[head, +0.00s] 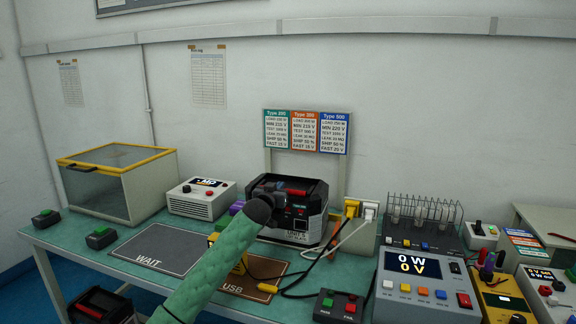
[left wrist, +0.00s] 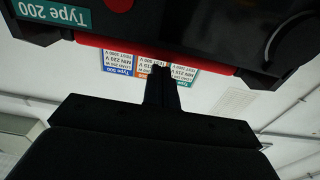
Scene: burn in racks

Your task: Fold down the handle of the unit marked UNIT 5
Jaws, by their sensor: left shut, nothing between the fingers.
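The black unit marked UNIT 5 (head: 318,212) stands on the bench at centre, in front of the type signs. Its red handle (head: 297,192) shows on its top; in the left wrist view the red handle bar (left wrist: 110,46) runs across the unit's edge beside a "Type 200" label. My left gripper (head: 268,198) is in front of the unit's upper left part and partly hides it. In the left wrist view its fingers (left wrist: 161,72) are shut, empty, with tips close to the red bar; I cannot tell whether they touch. My right gripper is not in view.
A WAIT mat (head: 165,247) and a USB mat (head: 268,296) lie left of and before the unit. Cables and plugs (head: 352,208) stand at its right. A power meter (head: 425,285) and a button box (head: 338,307) are farther right. Another black unit (head: 98,304) is at lower left.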

